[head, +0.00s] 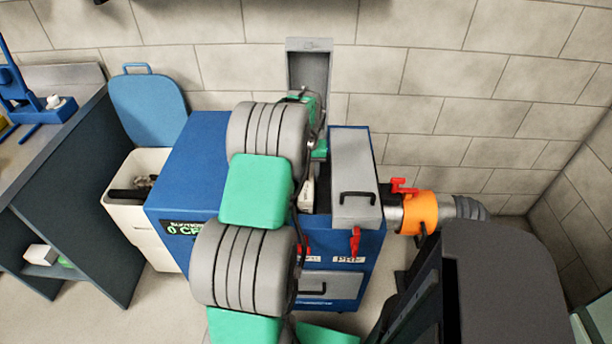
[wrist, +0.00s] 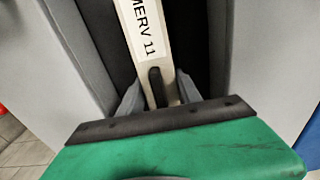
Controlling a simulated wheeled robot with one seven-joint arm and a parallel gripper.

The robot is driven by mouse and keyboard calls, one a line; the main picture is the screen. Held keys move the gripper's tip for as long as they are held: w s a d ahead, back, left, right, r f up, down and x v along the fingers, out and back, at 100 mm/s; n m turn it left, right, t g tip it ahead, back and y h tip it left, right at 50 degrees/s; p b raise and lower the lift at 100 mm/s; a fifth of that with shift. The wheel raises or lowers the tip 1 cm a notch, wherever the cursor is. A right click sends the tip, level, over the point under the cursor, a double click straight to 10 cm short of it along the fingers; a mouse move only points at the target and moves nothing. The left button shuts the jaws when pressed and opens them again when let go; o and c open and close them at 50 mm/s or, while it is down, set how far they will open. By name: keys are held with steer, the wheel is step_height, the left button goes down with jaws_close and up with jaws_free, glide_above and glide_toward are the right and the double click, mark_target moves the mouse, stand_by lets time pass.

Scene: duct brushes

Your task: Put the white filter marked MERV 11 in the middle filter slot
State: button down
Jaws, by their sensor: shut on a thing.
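The white filter (wrist: 146,35) shows in the wrist view as a narrow edge marked MERV 11, with a dark slit near my end. My gripper (wrist: 157,96) is shut on it, with a pale finger on either side. The filter runs down into a dark opening (wrist: 100,20) between grey walls. In the head view the filter (head: 308,190) shows as a small pale piece in the opening of the blue duct unit (head: 205,150). My arm covers much of that opening. The filter's lower end and its depth are hidden.
A grey lid (head: 309,68) stands raised behind the opening. A shut grey lid with a black handle (head: 346,150) lies to its right. Red latches (head: 355,241) hang on the front. An orange collar (head: 420,212) joins a duct at right. A white bin (head: 150,240) stands left.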

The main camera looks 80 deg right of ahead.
steer(key=f, duration=0.1)
steer(key=a+f, duration=0.1)
steer(key=shift+s+a+f, duration=0.1)
steer(key=shift+a+f, duration=0.1)
steer(key=shift+f, duration=0.15)
steer(key=c, duration=0.9)
jaws_free()
steer(key=shift+o, duration=0.8)
steer(key=d+r, duration=0.2)
steer(key=r, duration=0.1)
steer(key=shift+r, duration=0.1)
steer(key=r, duration=0.2)
steer(key=a+r, duration=0.1)
steer(key=r, duration=0.3)
steer(key=shift+a+r, duration=0.25)
steer(key=shift+r, duration=0.05)
steer(key=shift+d+r, duration=0.2)
steer(key=shift+r, duration=0.1)
steer(key=shift+d+r+p, duration=0.1)
steer(key=shift+r+p, duration=0.2)
steer(key=shift+r, duration=0.05)
step_height(320, 180, up, 5)
steer(key=p, duration=0.3)
steer(key=shift+f, duration=0.3)
